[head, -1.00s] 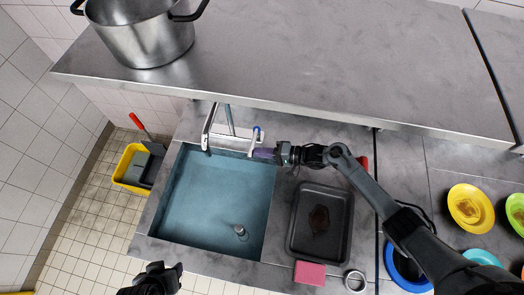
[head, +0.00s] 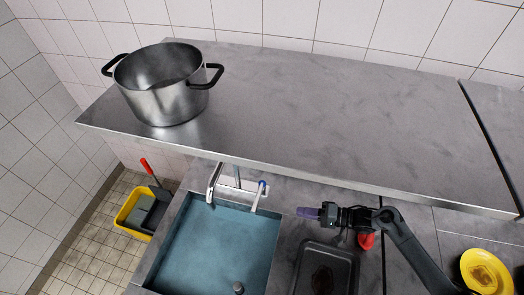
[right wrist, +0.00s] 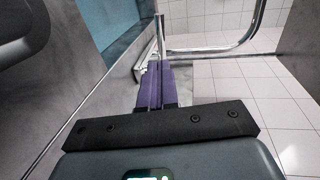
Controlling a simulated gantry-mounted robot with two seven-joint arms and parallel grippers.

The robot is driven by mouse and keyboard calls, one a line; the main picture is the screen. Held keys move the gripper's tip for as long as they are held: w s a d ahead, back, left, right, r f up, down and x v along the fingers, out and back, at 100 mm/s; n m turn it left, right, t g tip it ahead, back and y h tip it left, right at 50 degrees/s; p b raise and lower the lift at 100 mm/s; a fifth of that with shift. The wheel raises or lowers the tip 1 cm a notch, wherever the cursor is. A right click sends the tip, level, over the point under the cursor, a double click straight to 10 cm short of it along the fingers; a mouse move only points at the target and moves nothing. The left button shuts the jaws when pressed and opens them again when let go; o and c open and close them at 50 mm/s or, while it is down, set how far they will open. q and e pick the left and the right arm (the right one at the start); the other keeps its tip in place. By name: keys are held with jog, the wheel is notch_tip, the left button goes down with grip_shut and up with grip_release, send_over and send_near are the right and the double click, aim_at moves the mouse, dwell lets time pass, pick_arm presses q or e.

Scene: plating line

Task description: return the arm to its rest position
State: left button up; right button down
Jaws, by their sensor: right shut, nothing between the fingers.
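My right gripper (head: 303,212) is dark with purple fingers. In the head view it points left, just right of the sink's tap (head: 213,183), with a gap between its fingertips and the tap's lever (head: 259,196). Its purple fingers are shut together and empty in the right wrist view (right wrist: 153,84). My right arm reaches in from the lower right. My left gripper is not in view.
The blue sink (head: 215,240) lies left of the gripper. A dark tray (head: 340,257) and a red object (head: 366,240) lie near the arm. A steel pot (head: 165,97) stands on the grey shelf (head: 330,130). A yellow plate (head: 485,272) lies at right.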

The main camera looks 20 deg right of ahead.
jog(key=a+f+n+h, duration=0.1)
jog(key=s+a+f+n+h, duration=0.1)
jog(key=a, duration=0.1)
jog(key=a+f+n+h, duration=0.1)
jog(key=a, duration=0.1)
jog(key=shift+s+a+n, duration=0.15)
jog(key=shift+a+n, duration=0.05)
jog(key=shift+n, duration=0.1)
jog(key=s+a+n+h, duration=0.1)
jog(key=a+n+h, duration=0.1)
jog(key=h, duration=0.1)
jog(key=shift+s+r+t, duration=0.1)
jog(key=shift+s+t, duration=0.3)
jog(key=s+d+r+n+g+h, duration=0.1)
jog(key=s+d+r+g+h, duration=0.2)
jog(key=s, duration=0.6)
jog(key=s+d+r+n+g+h, duration=0.15)
jog(key=s+r+h, duration=0.3)
jog(key=s, duration=0.45)
notch_tip(320, 180, up, 14)
jog(key=p, duration=1.2)
jog(key=shift+s+a+f+g+p, duration=0.2)
jog(key=shift+s+a+g+p, duration=0.1)
jog(key=shift+g, duration=0.15)
jog(key=shift+y, duration=0.25)
jog(key=shift+s, duration=0.1)
